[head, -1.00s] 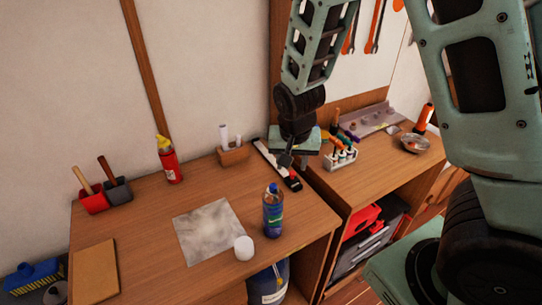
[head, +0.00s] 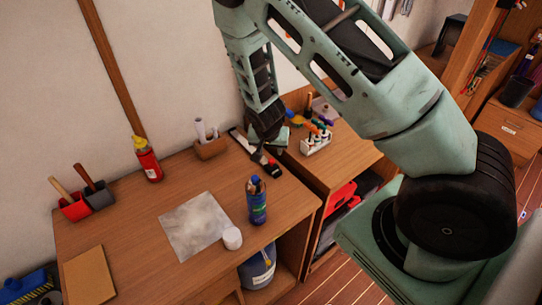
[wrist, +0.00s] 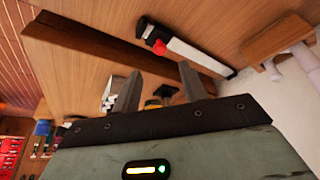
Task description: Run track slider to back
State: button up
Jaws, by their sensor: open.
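The track is a long strip (head: 243,143) lying on the workbench near its right edge, pale with dark ends. A slider with a red part (head: 269,163) sits at its near end, beside a black end piece. In the wrist view the white track (wrist: 195,55) and red slider part (wrist: 159,47) lie beyond my fingertips. My gripper (wrist: 161,78) is open and empty, its two fingers apart and clear of the slider.
A wooden block with white rolls (head: 209,148) stands left of the track's far end. A rack of colored-handled tools (head: 316,141) stands on the right bench.

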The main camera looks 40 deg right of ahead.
aim_at(271, 160)
jog(key=shift+p+x, duration=1.1)
jog(key=shift+x, duration=2.9)
grip_shut()
jog(key=shift+w, duration=0.15)
